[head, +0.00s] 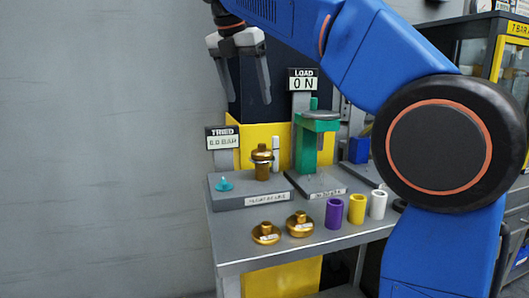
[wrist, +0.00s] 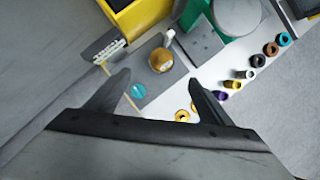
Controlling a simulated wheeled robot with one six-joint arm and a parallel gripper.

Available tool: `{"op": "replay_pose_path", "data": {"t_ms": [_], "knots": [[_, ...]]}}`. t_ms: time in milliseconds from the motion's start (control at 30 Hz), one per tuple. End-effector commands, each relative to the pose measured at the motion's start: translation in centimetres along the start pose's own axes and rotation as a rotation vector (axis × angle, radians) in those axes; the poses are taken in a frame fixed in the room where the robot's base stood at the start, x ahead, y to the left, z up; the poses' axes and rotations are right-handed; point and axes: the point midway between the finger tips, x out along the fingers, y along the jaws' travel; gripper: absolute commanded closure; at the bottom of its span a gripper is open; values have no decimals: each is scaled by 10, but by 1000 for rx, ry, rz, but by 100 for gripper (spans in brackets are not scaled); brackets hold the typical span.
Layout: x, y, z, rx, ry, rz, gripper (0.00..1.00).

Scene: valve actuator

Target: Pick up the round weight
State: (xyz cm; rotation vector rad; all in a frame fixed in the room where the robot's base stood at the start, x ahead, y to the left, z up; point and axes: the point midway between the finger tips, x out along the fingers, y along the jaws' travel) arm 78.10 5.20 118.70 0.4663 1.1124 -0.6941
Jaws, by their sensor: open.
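Two round brass weights with top knobs, a left one (head: 266,233) and a right one (head: 300,224), lie on the grey bench in front of the tester base. They also show in the wrist view, the left (wrist: 182,115) and the right (wrist: 196,107), partly hidden near the right finger. Another brass piece (head: 262,160) stands upright on the tester base and shows from above in the wrist view (wrist: 161,59). My gripper (head: 248,97) is open and empty, high above the tester base. In the wrist view its fingers (wrist: 160,80) are spread wide.
The grey tester base (head: 240,201) carries a teal knob (head: 224,184). A green stand (head: 306,150) is beside it. Purple (head: 333,213), yellow (head: 357,208) and white (head: 378,204) cylinders stand right of the weights. The bench front edge is close to the weights.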

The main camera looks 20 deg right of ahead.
Motion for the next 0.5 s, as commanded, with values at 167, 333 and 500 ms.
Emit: {"op": "replay_pose_path", "data": {"t_ms": [167,333,500], "knots": [[18,0,0,-9,1,-3,25],[49,-1,0,-7,2,-4,25],[79,-1,0,-6,1,-3,25]]}}
